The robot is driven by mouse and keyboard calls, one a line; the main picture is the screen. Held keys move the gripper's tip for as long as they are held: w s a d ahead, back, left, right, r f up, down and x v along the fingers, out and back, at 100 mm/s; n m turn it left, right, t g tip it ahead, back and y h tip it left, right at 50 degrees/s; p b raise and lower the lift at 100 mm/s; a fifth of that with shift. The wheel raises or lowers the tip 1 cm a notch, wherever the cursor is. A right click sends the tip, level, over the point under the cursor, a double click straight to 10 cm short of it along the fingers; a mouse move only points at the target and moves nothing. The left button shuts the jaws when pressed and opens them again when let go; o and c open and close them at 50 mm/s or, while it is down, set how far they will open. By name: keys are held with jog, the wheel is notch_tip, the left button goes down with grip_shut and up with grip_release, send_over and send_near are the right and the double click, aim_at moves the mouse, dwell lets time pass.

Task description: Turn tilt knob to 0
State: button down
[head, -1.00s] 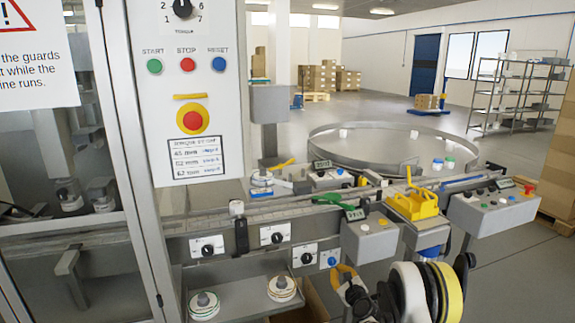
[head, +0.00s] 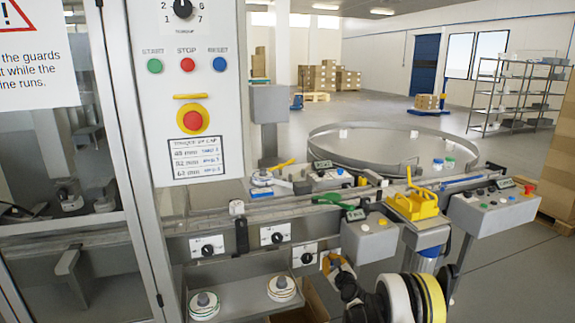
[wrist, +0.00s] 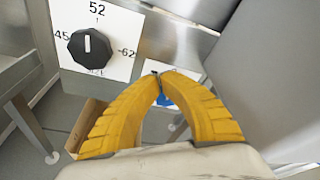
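My gripper (head: 328,260) is at the front of the machine, beside the right-hand control box. In the wrist view its yellow fingers (wrist: 161,74) meet at the tips with nothing seen held. A blue knob (wrist: 166,99) on a white plate shows partly in the gap between the fingers; they hide the rest and its label. I cannot tell whether they touch it, nor confirm that it is the tilt knob. To its left is a black knob (wrist: 90,47) marked 45, 52 and 62, with its white line pointing up at 52.
Two more black knobs (head: 207,248) (head: 276,236) sit on white plates further left. The grey control box (head: 370,240) stands close to the right of my gripper. A shelf with two white round pieces (head: 281,288) lies lower left. A cardboard box (wrist: 85,126) is below.

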jog(key=shift+d+f, duration=0.15)
dwell(0.4)
jog(key=shift+w+d, duration=0.15)
jog(key=shift+d, duration=0.1)
dwell(0.4)
jog(key=shift+r, duration=0.25)
jog(key=shift+a+r, duration=0.15)
jog(key=shift+r, duration=0.15)
jog(key=f+v, duration=0.1)
jog(key=v, duration=0.5)
jog(key=shift+d, duration=0.35)
jog(key=shift+f, duration=0.15)
